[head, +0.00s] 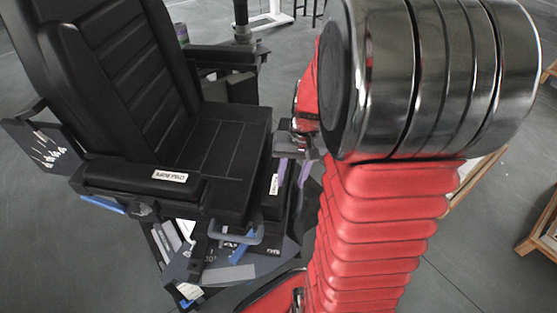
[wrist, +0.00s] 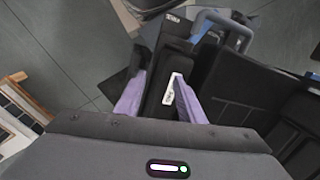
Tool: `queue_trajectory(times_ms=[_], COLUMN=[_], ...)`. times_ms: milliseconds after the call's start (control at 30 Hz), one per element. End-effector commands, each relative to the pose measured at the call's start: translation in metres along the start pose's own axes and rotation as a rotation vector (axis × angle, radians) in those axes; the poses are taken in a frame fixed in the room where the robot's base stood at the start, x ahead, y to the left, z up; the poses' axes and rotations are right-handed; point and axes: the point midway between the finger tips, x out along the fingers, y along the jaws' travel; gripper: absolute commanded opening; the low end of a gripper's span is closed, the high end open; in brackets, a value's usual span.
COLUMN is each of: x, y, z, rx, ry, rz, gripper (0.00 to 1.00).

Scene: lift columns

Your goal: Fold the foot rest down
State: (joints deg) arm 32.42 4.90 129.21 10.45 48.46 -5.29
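The black chair seat (head: 215,150) is at the left of the head view. The foot rest (head: 272,206) appears to be the black padded panel with a white label at the seat's front edge. In the wrist view the foot rest (wrist: 171,58) lies ahead, with its label between my purple fingers. My gripper (head: 291,182) is at the foot rest, fingers apart; in the wrist view the gripper (wrist: 159,78) has one finger on each side of the panel. I cannot tell whether the fingers touch it. My red arm hides part of the area right of the chair.
A black armrest (head: 150,183) with a white label is on the chair's near side. A grey loop handle (head: 240,234) sits below the seat's front corner, and shows in the wrist view (wrist: 228,25). Wooden frames (head: 540,225) stand at the right. Grey floor around is open.

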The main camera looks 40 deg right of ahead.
Motion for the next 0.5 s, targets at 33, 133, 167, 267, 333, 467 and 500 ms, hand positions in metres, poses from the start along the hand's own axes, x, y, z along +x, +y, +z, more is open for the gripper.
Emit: queue_trajectory(times_ms=[33, 133, 167, 267, 333, 467, 500], x=[0.009, 0.025, 0.030, 0.046, 0.057, 0.079, 0.086], y=[0.008, 0.021, 0.025, 0.039, 0.048, 0.065, 0.071], z=[-0.006, -0.018, -0.021, -0.032, -0.039, -0.051, -0.056], rx=[0.024, 0.062, 0.073, 0.109, 0.132, 0.172, 0.183], ry=[-0.016, -0.037, -0.042, -0.058, -0.066, -0.080, -0.083], rz=[-0.009, -0.029, -0.036, -0.056, -0.072, -0.100, -0.109], gripper=[0.36, 0.36, 0.36, 0.36, 0.36, 0.36, 0.36])
